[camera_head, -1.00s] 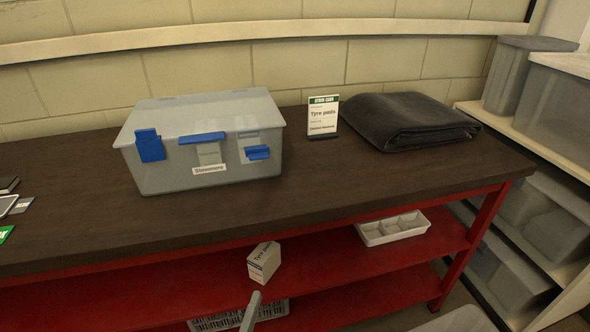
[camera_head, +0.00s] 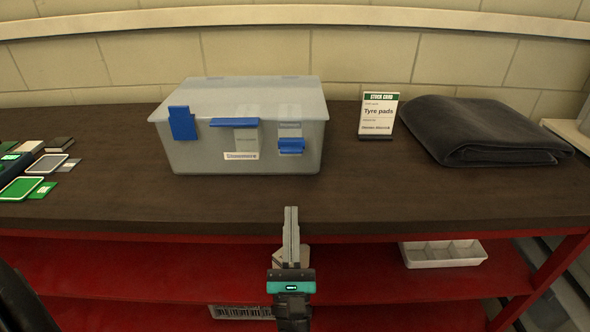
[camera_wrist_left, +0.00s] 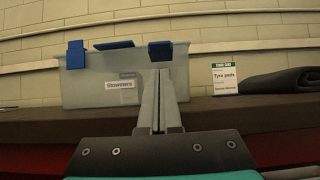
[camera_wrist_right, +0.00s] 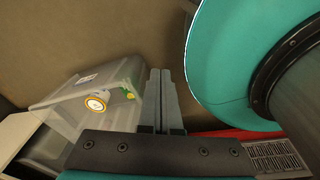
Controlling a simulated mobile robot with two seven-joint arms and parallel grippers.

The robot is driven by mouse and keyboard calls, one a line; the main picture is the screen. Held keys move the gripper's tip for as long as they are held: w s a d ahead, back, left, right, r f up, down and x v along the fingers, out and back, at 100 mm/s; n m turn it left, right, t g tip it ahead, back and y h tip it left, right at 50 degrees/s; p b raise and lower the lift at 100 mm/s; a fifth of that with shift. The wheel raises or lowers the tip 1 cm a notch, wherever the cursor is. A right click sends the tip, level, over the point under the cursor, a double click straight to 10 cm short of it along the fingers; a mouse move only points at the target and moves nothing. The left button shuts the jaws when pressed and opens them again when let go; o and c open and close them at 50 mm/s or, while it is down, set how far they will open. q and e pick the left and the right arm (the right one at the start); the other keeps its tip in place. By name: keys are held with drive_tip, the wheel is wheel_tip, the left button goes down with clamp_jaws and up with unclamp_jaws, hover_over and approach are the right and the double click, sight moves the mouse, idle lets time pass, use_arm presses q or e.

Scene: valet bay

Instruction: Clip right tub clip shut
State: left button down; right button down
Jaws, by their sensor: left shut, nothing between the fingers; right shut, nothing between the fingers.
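A grey lidded tub (camera_head: 240,165) stands on the dark bench. Three blue clips are on its front. The right clip (camera_head: 291,146) sits low below the lid rim and juts outward. The middle clip (camera_head: 235,122) sticks out at the rim. The left clip (camera_head: 182,123) lies upright across the rim. My left gripper (camera_head: 291,210) is shut and empty, in front of the bench edge, below and apart from the right clip. In the left wrist view its fingers point toward the tub, below the right clip (camera_wrist_left: 160,50). My right gripper (camera_wrist_right: 160,72) is shut and empty, seen only in its wrist view.
A stock card (camera_head: 378,115) and a folded dark cloth (camera_head: 480,130) are right of the tub. Cards and small items (camera_head: 40,165) lie at the left. A white divided tray (camera_head: 443,254) is on the red shelf below. A clear tub (camera_wrist_right: 90,95) shows in the right wrist view.

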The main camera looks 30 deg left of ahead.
sight(291, 145)
use_arm(q)
drive_tip(key=shift+w+r, duration=0.1)
